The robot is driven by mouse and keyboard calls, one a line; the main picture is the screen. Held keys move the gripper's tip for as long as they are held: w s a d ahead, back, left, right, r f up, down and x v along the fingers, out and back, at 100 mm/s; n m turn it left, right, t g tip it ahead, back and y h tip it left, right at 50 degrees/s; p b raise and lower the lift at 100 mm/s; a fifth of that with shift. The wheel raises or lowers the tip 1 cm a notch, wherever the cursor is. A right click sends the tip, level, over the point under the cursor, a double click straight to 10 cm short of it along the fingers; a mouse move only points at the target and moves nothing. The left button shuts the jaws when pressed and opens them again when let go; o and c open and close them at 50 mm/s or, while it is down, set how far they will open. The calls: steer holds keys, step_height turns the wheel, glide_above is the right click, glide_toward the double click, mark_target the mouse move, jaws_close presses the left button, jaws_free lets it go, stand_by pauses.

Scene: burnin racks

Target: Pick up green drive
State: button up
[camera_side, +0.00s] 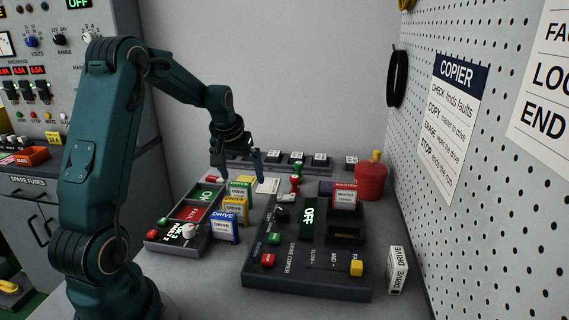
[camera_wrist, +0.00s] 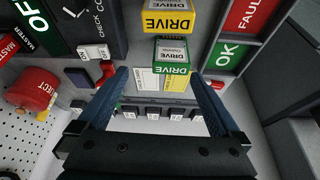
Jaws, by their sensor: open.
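The green drive (camera_wrist: 172,56) stands upright in the wrist view, ahead of and between my open fingers. It also shows in the side view (camera_side: 239,189), behind the yellow drive (camera_side: 235,208) and the blue drive (camera_side: 224,228). My gripper (camera_side: 239,168) is open and empty, pointing down above and near the green drive; in the wrist view the fingers (camera_wrist: 160,85) are spread wide. I cannot tell whether a finger touches the drive. The yellow drive (camera_wrist: 168,20) stands right beside the green one.
The sorting tray (camera_side: 188,238) with OK and FAULT bays is left of the drives. The drive copier (camera_side: 300,277) with a red master drive (camera_side: 345,196) is to the right. A red eject knob (camera_side: 370,181) stands behind it. A white drive (camera_side: 397,270) stands at front right.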

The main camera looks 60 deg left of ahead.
mark_target(240, 183)
steer(key=shift+a+f+n, duration=0.3)
steer(key=shift+a+f, duration=0.45)
steer(key=shift+a, duration=0.25)
steer(key=shift+a+f, duration=0.15)
steer(key=shift+f, duration=0.1)
steer(key=shift+x, duration=2.3)
